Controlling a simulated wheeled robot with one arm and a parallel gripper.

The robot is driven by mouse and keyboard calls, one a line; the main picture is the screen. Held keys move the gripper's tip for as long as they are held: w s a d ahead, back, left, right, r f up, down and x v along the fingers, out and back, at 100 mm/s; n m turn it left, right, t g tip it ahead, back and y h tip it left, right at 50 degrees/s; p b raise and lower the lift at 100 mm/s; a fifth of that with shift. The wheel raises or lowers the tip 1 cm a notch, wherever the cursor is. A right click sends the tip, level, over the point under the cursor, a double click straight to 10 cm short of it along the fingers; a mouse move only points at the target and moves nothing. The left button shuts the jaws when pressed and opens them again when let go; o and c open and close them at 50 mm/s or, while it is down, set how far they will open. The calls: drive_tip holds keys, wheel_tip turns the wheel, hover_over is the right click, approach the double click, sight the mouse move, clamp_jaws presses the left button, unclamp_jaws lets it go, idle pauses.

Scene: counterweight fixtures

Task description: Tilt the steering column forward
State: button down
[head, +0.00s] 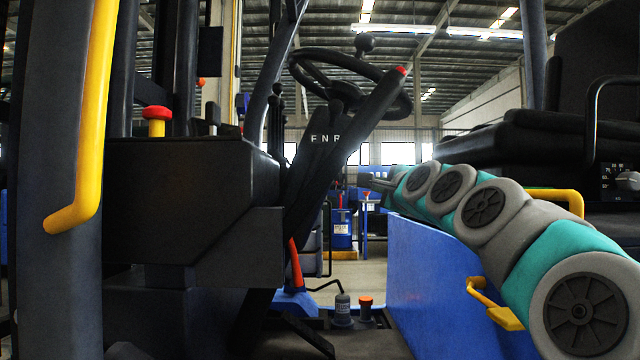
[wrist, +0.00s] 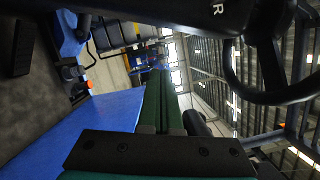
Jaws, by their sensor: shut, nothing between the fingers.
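The black steering column (head: 318,165) rises tilted to the right from the floor of a forklift cab, with "F N R" lettering on it. The steering wheel (head: 345,68) with a knob sits on top. A black lever with a red tip (head: 402,71) runs up along the column. My gripper (head: 366,180) is just right of the column, apart from it in the picture, and points left. In the wrist view, my gripper's green fingers (wrist: 160,75) are together and empty. The column (wrist: 185,10) crosses the top there, and the wheel (wrist: 270,95) is at right.
A black console (head: 190,185) with a red knob (head: 157,113) stands left. A yellow grab bar (head: 90,120) is at far left. A blue side panel (head: 440,285) lies below my arm. The black seat (head: 510,150) is at right. An orange-red lever (head: 296,265) stands near the column's foot.

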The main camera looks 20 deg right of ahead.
drive_tip(key=w+r+m, duration=0.1)
drive_tip(key=w+r, duration=0.1)
drive_tip(key=w, duration=0.9)
drive_tip(key=shift+a+r, duration=0.2)
drive_tip(key=shift+a, duration=0.2)
drive_tip(key=shift+w+r, duration=0.1)
drive_tip(key=shift+w, duration=0.05)
